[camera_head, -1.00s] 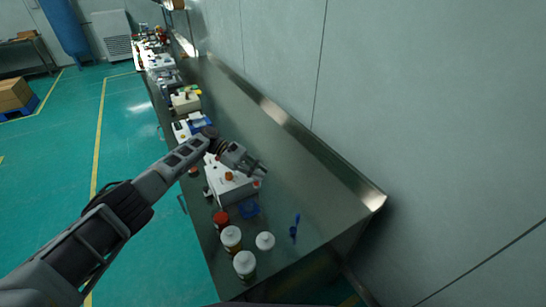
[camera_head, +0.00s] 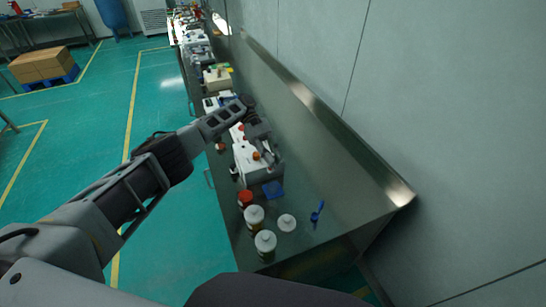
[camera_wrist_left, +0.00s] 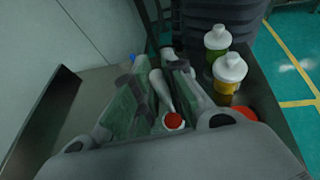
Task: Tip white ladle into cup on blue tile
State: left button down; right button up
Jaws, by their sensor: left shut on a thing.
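My left gripper (camera_head: 266,153) is above the white machine in the head view. In the left wrist view its fingers (camera_wrist_left: 150,88) are closed around a slim white piece, the white ladle's handle (camera_wrist_left: 161,92). A round red-orange spot with a pale rim (camera_wrist_left: 173,121) shows at its near end; I cannot tell whether it is the ladle's bowl or something below. The blue tile (camera_head: 273,189) lies on the bench in front of the machine; a cup on it is not clear. My right gripper is not in view.
The white machine (camera_head: 245,160) stands on the steel bench. The wall side of the bench is clear.

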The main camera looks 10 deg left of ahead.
pick_arm(q)
jog(key=shift+s+d+f+y, duration=0.3)
jog(key=shift+s+d, duration=0.05)
jog(key=shift+d, duration=0.05)
dwell(0.5)
jog(key=shift+a+f+t+p, duration=0.2)
jog(key=shift+t+p, duration=0.2)
jog(key=shift+t, duration=0.2)
jog(key=shift+s+d+f+t+y, duration=0.25)
jog(key=shift+f+t+y, duration=0.15)
jog(key=shift+f+y, duration=0.1)
